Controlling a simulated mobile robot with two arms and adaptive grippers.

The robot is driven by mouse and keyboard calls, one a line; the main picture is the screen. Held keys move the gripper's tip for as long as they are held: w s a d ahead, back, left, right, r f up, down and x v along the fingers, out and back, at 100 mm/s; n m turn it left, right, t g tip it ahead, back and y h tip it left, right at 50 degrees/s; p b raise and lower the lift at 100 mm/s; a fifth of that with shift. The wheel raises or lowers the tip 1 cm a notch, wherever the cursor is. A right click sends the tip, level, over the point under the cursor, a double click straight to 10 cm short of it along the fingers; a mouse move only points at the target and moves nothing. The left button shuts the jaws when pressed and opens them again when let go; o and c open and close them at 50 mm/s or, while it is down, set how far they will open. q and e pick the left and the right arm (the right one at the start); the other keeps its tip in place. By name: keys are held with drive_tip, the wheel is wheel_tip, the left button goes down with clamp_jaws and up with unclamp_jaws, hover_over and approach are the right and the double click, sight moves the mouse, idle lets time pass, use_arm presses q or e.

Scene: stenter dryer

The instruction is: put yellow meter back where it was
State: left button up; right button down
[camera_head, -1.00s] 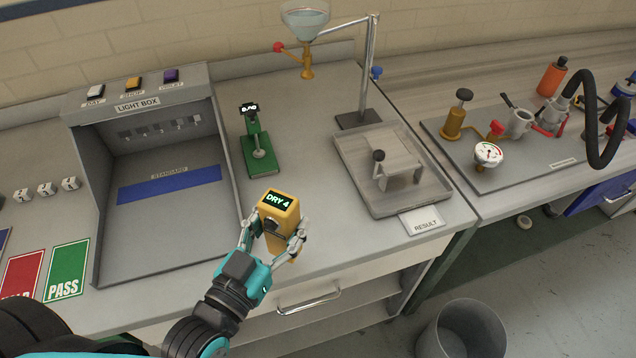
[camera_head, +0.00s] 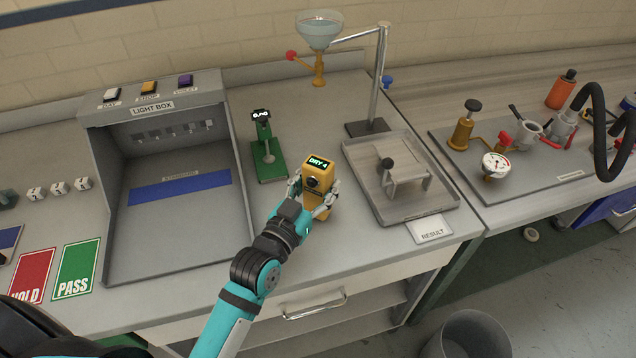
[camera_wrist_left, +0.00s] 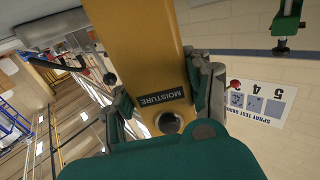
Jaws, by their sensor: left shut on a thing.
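The yellow meter (camera_head: 318,180) has a small display reading "DRY 4". My left gripper (camera_head: 314,196) is shut on it, with a finger on each side. The meter is upright over the bench between the green stand and the metal tray; I cannot tell whether its base touches the bench. In the left wrist view the meter (camera_wrist_left: 140,50) fills the middle between the fingers, with a "MOISTURE" label and a round hole. My right gripper is not in view.
A green gauge stand (camera_head: 268,160) is just behind-left of the meter. The light box (camera_head: 160,215) stands to the left. A tray (camera_head: 440,197) with a small platform and a RESULT card (camera_head: 430,229) are to the right. Bare bench surrounds the meter's front.

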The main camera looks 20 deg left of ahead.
use_arm(q)
drive_tip(key=shift+f, duration=0.15)
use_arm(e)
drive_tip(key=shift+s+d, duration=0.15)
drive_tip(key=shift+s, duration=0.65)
use_arm(q)
drive_tip(key=o, duration=0.8)
drive_tip(key=shift+f, duration=0.15)
drive_tip(key=o, duration=0.4)
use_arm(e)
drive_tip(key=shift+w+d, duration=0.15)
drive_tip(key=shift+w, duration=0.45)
use_arm(q)
drive_tip(key=shift+o, duration=0.2)
drive_tip(key=s, duration=0.3)
drive_tip(key=s+a+b, duration=0.1)
drive_tip(key=s, duration=0.3)
drive_tip(key=s+a+b, duration=0.1)
drive_tip(key=s, duration=0.2)
drive_tip(key=shift+s, duration=0.4)
drive_tip(key=shift+s+a, duration=0.15)
drive_tip(key=shift+s, duration=0.35)
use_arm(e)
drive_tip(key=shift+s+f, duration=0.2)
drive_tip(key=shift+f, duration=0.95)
use_arm(q)
drive_tip(key=shift+s, duration=0.1)
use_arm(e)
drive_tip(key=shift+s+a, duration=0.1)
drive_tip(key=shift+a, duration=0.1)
